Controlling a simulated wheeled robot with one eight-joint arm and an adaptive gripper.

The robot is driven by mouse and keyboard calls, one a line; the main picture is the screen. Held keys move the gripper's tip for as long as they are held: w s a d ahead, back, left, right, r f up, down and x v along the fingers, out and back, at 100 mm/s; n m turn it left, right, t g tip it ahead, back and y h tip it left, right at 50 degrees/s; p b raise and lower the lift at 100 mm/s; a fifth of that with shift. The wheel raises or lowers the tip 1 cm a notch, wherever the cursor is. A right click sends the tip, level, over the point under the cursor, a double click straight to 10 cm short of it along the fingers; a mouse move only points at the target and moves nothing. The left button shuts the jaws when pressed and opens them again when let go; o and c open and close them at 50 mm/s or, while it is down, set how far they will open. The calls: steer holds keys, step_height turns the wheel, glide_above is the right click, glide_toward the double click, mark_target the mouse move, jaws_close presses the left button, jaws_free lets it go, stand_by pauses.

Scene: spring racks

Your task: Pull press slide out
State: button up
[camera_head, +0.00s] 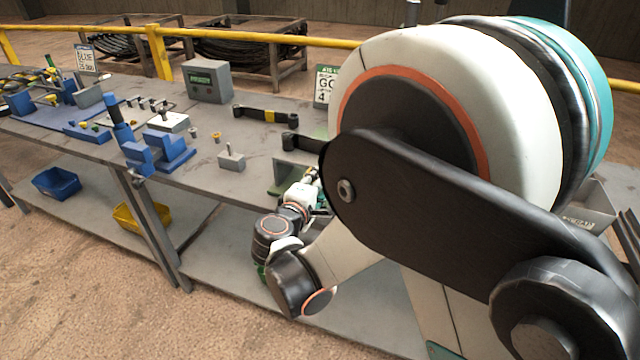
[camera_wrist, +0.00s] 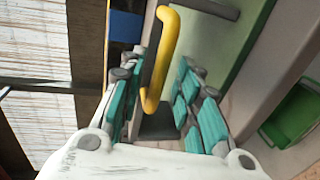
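A yellow curved handle (camera_wrist: 168,40) stands on a dark slide part (camera_wrist: 158,122) in the wrist view. My gripper (camera_wrist: 160,82) has its teal-padded fingers spread, one on each side of the handle. The handle lies in the gap between them, and I see no clear grip on it. A pale green press body (camera_wrist: 228,45) rises beside the right finger. In the head view, my gripper (camera_head: 312,188) is at the green press frame (camera_head: 285,178) on the bench; my arm hides most of the press and the handle.
The grey bench (camera_head: 225,180) carries a blue fixture (camera_head: 160,150), a grey control box (camera_head: 208,80), black bars with yellow marks (camera_head: 268,115) and a small grey block (camera_head: 231,160). Blue (camera_head: 56,183) and yellow (camera_head: 140,217) bins stand on the lower shelf. A green bin (camera_wrist: 295,115) shows in the wrist view.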

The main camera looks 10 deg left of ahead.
steer(key=v, duration=1.2)
